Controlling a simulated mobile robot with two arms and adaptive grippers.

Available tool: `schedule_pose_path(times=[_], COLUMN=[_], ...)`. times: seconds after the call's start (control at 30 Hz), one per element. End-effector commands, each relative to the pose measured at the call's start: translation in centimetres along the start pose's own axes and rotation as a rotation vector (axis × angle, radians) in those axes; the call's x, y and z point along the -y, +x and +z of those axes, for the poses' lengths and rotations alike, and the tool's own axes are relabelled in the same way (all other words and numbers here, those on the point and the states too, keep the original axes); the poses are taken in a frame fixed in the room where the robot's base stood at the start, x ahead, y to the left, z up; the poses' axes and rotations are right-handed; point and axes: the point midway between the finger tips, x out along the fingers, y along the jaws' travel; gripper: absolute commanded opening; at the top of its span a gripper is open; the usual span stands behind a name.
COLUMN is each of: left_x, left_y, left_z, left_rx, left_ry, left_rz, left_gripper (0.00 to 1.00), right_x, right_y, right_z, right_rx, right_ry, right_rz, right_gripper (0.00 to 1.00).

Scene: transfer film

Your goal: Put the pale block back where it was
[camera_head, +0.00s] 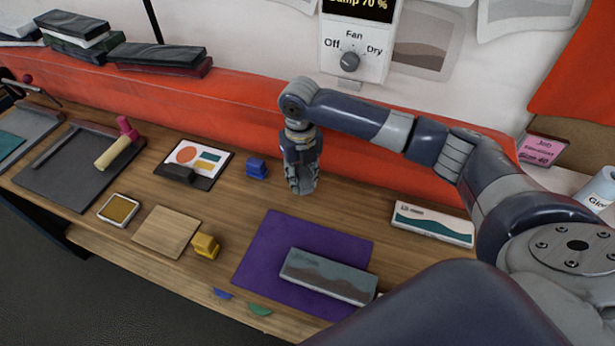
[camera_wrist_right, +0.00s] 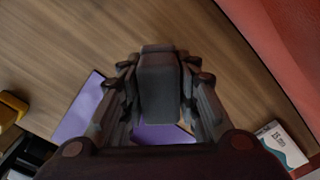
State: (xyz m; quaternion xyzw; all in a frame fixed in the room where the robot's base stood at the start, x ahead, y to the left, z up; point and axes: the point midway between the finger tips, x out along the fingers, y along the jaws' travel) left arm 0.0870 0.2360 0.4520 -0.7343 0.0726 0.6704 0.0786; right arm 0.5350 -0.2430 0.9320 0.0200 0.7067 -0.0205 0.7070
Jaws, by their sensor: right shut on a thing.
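My right gripper (camera_head: 302,188) points down above the bench, behind the purple mat (camera_head: 258,250) and to the right of a small blue block (camera_head: 257,168). In the wrist view, the right gripper (camera_wrist_right: 160,95) is shut on a block (camera_wrist_right: 160,85) that stands between its fingers. The block looks grey in the shade, so I cannot tell how pale it is. In the head view the fingers mostly hide it. My left gripper is in neither view.
A yellow block (camera_head: 205,246) stands by a wooden board (camera_head: 165,232). A grey box with a wavy picture (camera_head: 330,277) lies on the mat. A white box (camera_head: 433,223) lies at right. An orange-red padded strip (camera_head: 220,112) runs behind. Bare wood surrounds the gripper.

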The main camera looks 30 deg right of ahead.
Motion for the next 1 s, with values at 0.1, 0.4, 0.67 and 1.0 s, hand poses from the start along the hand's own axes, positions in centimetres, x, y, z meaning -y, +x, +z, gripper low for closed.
schedule_pose_path(times=[0.1, 0.4, 0.67, 1.0], left_x=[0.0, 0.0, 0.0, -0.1], left_y=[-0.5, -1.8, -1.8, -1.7], left_z=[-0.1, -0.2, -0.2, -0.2], left_rx=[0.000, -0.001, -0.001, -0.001], left_ry=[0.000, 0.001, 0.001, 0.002], left_rz=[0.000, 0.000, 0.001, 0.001], left_gripper=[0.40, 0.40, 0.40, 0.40], right_x=[1.4, 1.9, 1.9, 1.9], right_y=[0.1, 2.8, 3.8, 4.1], right_z=[0.5, 0.6, 0.6, 0.6], right_rx=[-0.001, -0.004, 0.000, 0.000], right_ry=[0.002, 0.001, -0.001, -0.001], right_rz=[0.001, 0.000, 0.000, 0.000], right_gripper=[0.03, 0.03, 0.03, 0.49])
